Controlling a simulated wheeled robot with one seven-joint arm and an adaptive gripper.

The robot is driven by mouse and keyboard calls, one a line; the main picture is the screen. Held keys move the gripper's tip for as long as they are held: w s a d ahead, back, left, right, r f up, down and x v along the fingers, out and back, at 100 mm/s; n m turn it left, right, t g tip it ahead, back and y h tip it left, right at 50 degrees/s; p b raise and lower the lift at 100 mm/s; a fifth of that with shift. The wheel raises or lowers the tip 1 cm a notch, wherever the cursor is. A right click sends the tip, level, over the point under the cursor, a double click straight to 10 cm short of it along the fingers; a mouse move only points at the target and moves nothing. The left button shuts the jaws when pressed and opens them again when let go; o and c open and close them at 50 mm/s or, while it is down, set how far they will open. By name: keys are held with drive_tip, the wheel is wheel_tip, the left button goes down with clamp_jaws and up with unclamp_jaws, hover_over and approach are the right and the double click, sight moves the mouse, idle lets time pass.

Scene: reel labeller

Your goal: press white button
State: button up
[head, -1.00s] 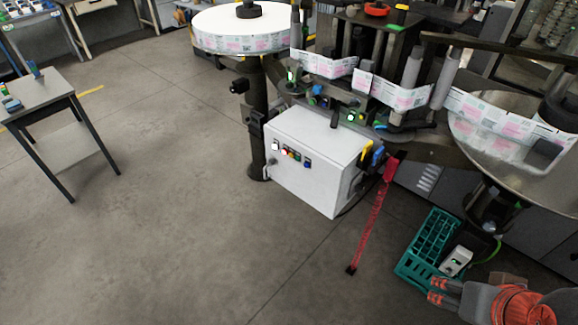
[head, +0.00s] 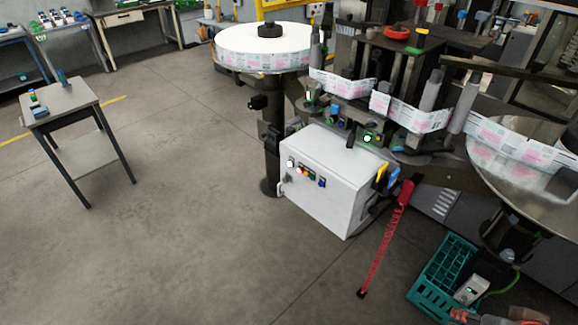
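The white control box (head: 330,185) of the labeller stands in the middle of the head view. A row of small buttons runs along its front face. A whitish button (head: 290,163) sits at the left end of the row, with red, other coloured and dark blue ones to its right. They are small, so their exact colours are hard to tell. My gripper (head: 460,316) shows only in part at the bottom right edge, with orange-red on it. It is well apart from the box, and its fingers are mostly cut off by the frame.
A green crate (head: 441,262) stands on the floor near my gripper. A red strap (head: 381,250) hangs from the machine to the floor between the box and the crate. A small grey table (head: 62,104) stands at the left. The floor left of the box is clear.

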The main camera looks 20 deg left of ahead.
clamp_jaws()
idle(1.5)
